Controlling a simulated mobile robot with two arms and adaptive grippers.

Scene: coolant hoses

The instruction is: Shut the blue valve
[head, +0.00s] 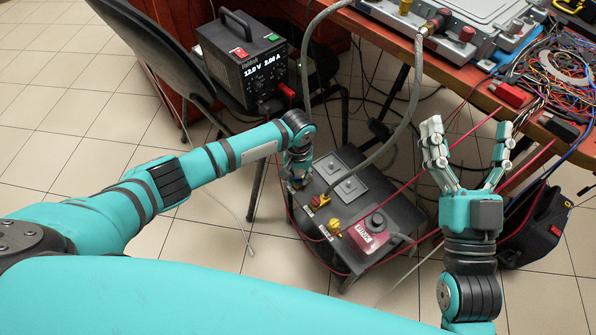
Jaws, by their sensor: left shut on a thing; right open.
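A dark pump unit (390,208) stands low on the floor, with a row of small fittings along its left edge. A fitting with yellow and red parts (320,200) and another (334,227) show there. My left gripper (296,184) points down at the far end of this row. It is shut on a small part there, probably a valve handle, mostly hidden by the fingers. I cannot make out any blue on it, and no blue valve shows clearly elsewhere. My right gripper (466,158) is open and empty, fingers up, to the right of the unit.
A wooden table (400,38) at the back right carries a metal plate (475,28) and tangled wires (570,75). A grey hose (412,100) and red cables hang between table and unit.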

